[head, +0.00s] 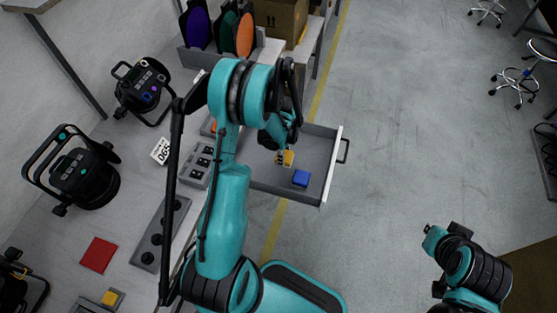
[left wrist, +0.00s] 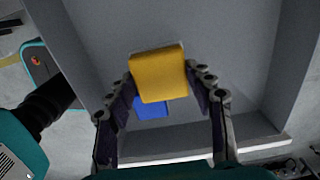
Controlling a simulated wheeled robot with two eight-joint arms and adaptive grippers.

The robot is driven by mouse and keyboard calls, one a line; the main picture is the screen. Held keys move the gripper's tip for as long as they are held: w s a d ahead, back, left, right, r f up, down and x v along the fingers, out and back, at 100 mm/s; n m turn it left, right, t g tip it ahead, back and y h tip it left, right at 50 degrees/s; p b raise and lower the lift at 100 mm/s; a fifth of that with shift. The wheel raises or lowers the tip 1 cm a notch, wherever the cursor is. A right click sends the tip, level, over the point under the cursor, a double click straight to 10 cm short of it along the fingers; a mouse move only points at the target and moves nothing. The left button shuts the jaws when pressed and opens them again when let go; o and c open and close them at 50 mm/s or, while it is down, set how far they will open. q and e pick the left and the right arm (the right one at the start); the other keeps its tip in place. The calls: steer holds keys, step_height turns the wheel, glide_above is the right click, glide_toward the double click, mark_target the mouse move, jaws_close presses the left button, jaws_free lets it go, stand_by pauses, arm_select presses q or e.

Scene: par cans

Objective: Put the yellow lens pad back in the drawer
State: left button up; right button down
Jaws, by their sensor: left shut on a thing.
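The yellow lens pad (head: 287,158) is held over the open grey drawer (head: 325,146). My left gripper (head: 284,150) is shut on it. In the left wrist view the yellow pad (left wrist: 158,75) sits between the two fingers of my left gripper (left wrist: 165,88), with the drawer's floor and walls (left wrist: 215,45) beyond it. A blue pad (head: 301,178) lies on the drawer floor near its front; it also shows in the left wrist view (left wrist: 152,108), partly hidden behind the yellow pad. The exact gap between the yellow pad and the floor cannot be told.
The bench at left carries black lamps (head: 85,177), a red square (head: 99,254), a yellow square (head: 109,298) and a grey switch box (head: 197,165). A rack of coloured discs (head: 244,36) and a cardboard box (head: 281,16) stand behind. The floor right of the drawer is clear.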

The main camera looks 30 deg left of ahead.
arm_select(q)
steer(key=a+f, duration=0.1)
steer(key=a, duration=0.1)
steer(key=shift+w+a+f, duration=0.1)
steer(key=shift+a+f, duration=0.2)
steer(key=shift+f, duration=0.05)
steer(key=shift+f+b, duration=0.95)
steer(key=shift+f, duration=1)
steer(key=shift+f, duration=0.1)
steer(key=o, duration=1.1)
